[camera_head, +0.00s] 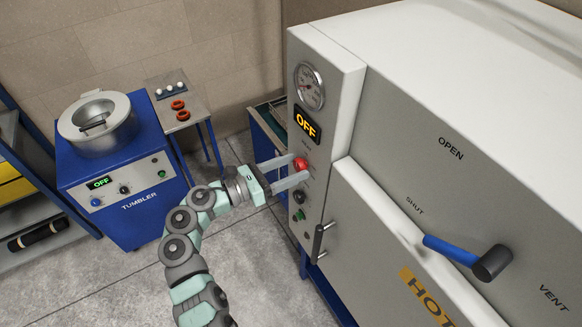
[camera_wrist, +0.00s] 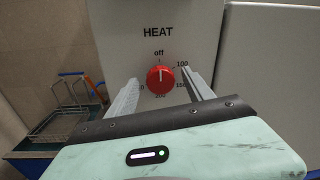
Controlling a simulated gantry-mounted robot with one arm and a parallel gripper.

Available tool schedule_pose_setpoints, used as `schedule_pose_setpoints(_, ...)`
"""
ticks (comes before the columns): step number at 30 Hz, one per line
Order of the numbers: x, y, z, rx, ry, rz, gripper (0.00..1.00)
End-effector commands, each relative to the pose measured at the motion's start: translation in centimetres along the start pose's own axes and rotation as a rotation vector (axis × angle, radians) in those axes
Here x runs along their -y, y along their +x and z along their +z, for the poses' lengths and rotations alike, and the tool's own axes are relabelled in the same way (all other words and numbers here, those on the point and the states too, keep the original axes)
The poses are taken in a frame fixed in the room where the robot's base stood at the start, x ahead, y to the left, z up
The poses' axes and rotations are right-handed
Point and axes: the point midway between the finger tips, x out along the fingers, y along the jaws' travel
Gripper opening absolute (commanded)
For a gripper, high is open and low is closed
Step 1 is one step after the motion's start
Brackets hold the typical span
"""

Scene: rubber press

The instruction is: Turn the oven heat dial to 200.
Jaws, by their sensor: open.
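The red heat dial (camera_head: 300,163) sits on the oven's grey front panel, below an orange OFF display (camera_head: 307,124). In the wrist view the dial (camera_wrist: 160,78) is under the word HEAT, with marks off at the top, 100 at upper right, 150 at right and 200 below. Its white pointer line points up at off. My gripper (camera_head: 290,170) is open, with one finger on either side of the dial. In the wrist view my gripper (camera_wrist: 160,90) shows gaps between both fingers and the dial. Whether the fingertips reach the panel is unclear.
A pressure gauge (camera_head: 309,86) is above the display. A dark knob (camera_head: 299,197) and a vertical handle (camera_head: 318,242) are below the dial. A blue-handled lever (camera_head: 455,250) sticks out at right. A blue tumbler (camera_head: 118,180) and small table (camera_head: 176,98) stand left.

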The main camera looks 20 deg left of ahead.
Motion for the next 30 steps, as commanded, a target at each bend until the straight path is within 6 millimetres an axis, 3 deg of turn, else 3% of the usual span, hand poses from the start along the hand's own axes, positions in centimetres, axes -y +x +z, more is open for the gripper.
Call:
schedule_pose_setpoints(23,-0.01,-0.03,0.01,0.001,0.000,0.000,0.00)
schedule_pose_setpoints(30,0.01,-0.03,0.03,0.000,0.017,0.000,0.00)
